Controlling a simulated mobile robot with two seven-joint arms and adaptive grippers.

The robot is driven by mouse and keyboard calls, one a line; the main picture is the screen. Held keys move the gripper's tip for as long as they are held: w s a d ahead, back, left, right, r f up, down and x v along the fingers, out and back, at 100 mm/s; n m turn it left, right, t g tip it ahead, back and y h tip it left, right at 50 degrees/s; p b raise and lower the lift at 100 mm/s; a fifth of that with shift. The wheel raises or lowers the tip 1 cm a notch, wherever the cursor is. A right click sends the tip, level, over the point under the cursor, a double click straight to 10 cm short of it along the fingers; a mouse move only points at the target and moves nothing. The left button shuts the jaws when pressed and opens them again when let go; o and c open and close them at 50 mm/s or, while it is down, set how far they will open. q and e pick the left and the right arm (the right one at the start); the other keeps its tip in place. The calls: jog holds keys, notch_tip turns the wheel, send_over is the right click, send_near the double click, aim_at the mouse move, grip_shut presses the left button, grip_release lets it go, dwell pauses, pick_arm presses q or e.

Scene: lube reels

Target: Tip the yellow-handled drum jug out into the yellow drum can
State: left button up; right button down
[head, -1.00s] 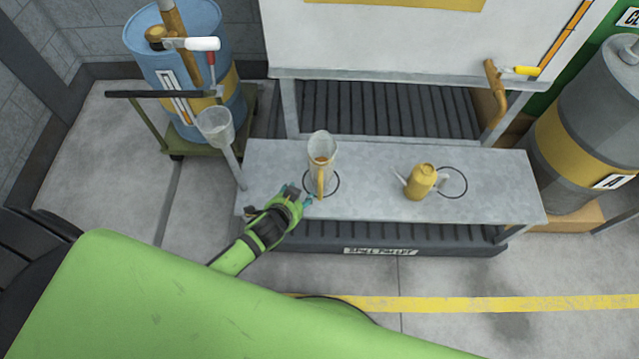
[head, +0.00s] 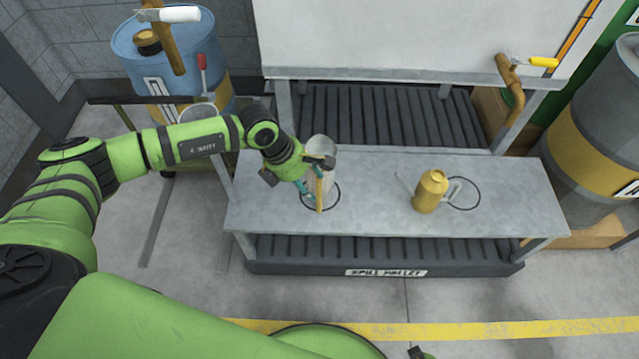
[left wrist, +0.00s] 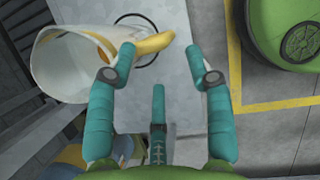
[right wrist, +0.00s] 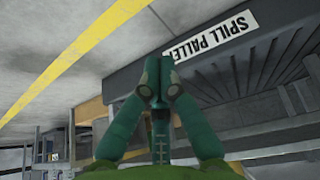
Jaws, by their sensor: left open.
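The drum jug (head: 321,147) is a pale, clear vessel with a yellow handle (head: 319,192). It stands on the left of the metal bench, over a black ring. My left gripper (head: 312,183) is at the jug's handle side and partly hides it. In the left wrist view the jug (left wrist: 62,65) lies to the left, and its yellow handle (left wrist: 152,44) lies just beyond the open fingers (left wrist: 160,72), with no grip on it. The yellow drum can (head: 430,191) stands on the bench's right half, left of another ring. My right gripper (right wrist: 160,80) is shut and empty.
The bench (head: 375,190) is clear between jug and can. A spill pallet (head: 385,257) lies beneath it. A blue drum (head: 170,55) stands back left, a grey drum (head: 590,140) at right. A tap with a yellow lever (head: 510,80) hangs over the right back.

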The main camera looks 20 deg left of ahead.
aim_at(319, 194)
pick_arm(q)
jog(key=x, duration=0.6)
jog(key=shift+d, duration=0.3)
grip_shut()
